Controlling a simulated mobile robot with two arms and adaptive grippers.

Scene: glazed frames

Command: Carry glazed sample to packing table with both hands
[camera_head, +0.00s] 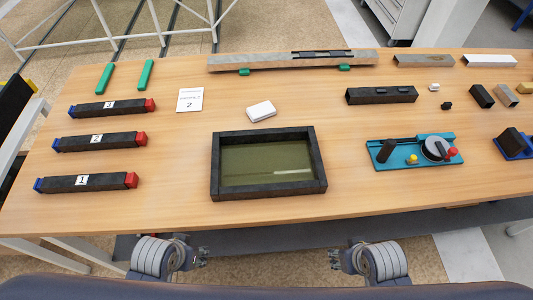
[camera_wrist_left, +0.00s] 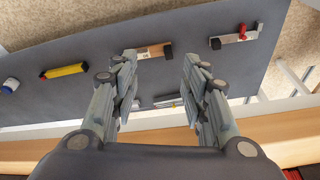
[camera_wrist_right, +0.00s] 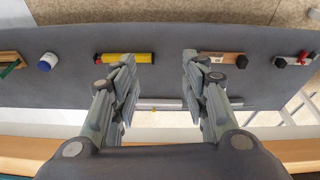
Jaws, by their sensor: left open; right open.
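The glazed sample (camera_head: 220,190), a black-framed rectangular pane with greenish glass, lies flat on the wooden table near its front edge in the head view. My left gripper (camera_head: 203,256) is in front of the table edge, below and left of the sample, open and empty. My right gripper (camera_head: 335,257) is in front of the table edge, below and right of the sample, open and empty. In the left wrist view the spread fingers (camera_wrist_left: 160,80) hold nothing. In the right wrist view the spread fingers (camera_wrist_right: 160,80) are also empty. I cannot identify a separate packing table.
Numbered dark profiles (camera_head: 105,141) lie left of the sample. A white block (camera_head: 262,111) and card (camera_head: 190,99) lie behind it. A teal fixture (camera_head: 400,164) stands to the right. A long bar (camera_head: 270,62) lies at the back. A lower grey shelf (camera_wrist_left: 105,90) holds tools.

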